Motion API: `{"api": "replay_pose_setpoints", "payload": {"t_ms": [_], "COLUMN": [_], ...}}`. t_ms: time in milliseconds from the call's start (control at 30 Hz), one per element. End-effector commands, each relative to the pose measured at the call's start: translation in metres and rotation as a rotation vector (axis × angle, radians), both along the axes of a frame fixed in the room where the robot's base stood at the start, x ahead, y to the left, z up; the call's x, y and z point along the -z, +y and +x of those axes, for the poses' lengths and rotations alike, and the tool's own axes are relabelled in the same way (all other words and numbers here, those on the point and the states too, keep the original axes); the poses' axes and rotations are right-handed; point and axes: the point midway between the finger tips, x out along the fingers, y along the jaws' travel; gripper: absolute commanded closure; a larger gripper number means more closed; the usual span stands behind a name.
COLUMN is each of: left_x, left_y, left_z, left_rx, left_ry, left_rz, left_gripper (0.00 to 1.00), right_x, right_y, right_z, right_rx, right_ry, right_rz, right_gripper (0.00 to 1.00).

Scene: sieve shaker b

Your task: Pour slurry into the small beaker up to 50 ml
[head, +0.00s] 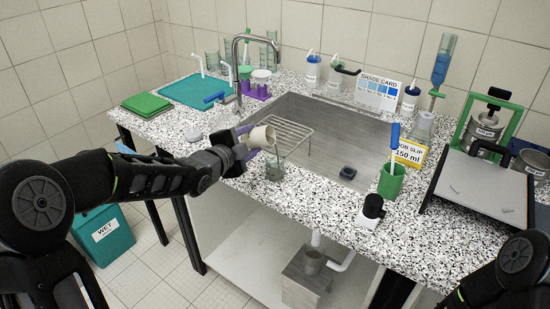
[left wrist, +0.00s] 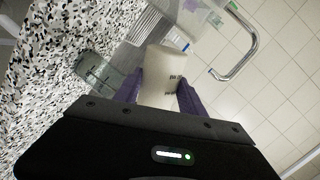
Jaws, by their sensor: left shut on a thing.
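My left gripper (head: 246,143) is shut on a cream cup (head: 262,136) with dark lettering. The cup is held tilted above the near edge of the counter, left of the sink. A small clear glass beaker (head: 274,172) stands on the counter below and slightly right of the cup. In the left wrist view, the cup (left wrist: 160,80) lies between the purple fingers, and the beaker (left wrist: 95,68) shows to its left. No stream between them can be made out, and the beaker's fill level is too small to read. My right gripper is out of view.
A wire rack (head: 285,132) stands beside the cup at the sink (head: 325,130). A tap (head: 238,75) arches behind. A job slip (head: 409,153) appears to read 150 ml. A green holder (head: 391,180) and a black-topped bottle (head: 372,207) stand to the right.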

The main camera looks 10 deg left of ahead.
Motion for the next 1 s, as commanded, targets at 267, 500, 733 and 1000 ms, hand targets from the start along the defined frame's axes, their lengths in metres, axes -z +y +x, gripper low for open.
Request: {"api": "replay_pose_setpoints", "payload": {"t_ms": [267, 500, 733, 1000], "left_x": [0.0, 0.0005, 0.0009, 0.0013], "left_y": [-0.0002, -0.0002, -0.0002, -0.0006], "left_z": [0.0, 0.0, 0.0, 0.0], "left_rx": [0.0, 0.001, 0.0, 0.001], "left_ry": [-0.003, -0.004, -0.006, -0.008], "left_rz": [0.014, 0.026, 0.037, 0.052], "left_gripper": [1.0, 1.0, 1.0, 1.0], "right_x": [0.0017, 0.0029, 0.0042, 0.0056], "right_y": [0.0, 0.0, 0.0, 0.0], "right_z": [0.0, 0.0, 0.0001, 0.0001], "right_rx": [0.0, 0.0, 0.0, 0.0], "right_ry": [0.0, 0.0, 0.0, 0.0], "right_rz": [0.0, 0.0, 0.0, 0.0], "right_gripper": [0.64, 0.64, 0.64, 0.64]}}
